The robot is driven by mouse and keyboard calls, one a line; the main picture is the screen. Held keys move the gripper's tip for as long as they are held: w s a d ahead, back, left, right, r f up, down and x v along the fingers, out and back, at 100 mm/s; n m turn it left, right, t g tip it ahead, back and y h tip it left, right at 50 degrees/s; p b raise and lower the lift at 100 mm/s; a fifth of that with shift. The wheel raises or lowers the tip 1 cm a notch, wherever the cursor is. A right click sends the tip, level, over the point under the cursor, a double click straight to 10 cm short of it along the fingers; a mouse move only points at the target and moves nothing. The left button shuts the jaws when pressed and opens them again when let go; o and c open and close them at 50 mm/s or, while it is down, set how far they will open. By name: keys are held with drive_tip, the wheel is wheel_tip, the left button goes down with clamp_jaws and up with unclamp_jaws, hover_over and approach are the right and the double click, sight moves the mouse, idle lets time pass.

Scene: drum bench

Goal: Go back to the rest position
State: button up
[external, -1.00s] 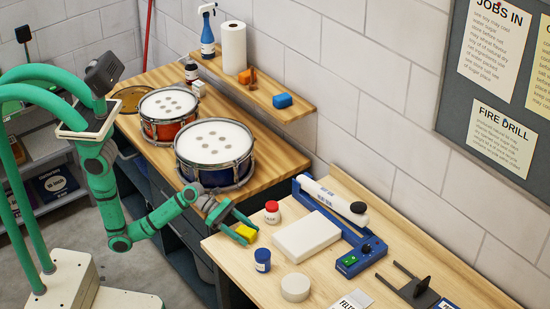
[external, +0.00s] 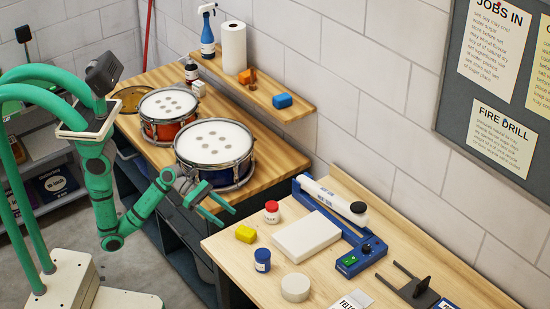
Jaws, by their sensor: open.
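My gripper (external: 217,208) is open and empty. It hangs in front of the blue drum (external: 214,154), above the gap between the two benches, with its fingers pointing right. My arm is bent low at the elbow, beside the drum bench.
A red drum (external: 168,118) stands behind the blue one on the drum bench (external: 270,157). The near bench holds a red-capped jar (external: 272,212), a blue jar (external: 263,260), a white slab (external: 306,235), a white disc (external: 295,287) and a blue device (external: 347,262).

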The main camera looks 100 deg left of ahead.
drive_tip(key=shift+s+a+r, duration=0.15)
drive_tip(key=shift+s+r, duration=0.05)
drive_tip(key=shift+s, duration=0.3)
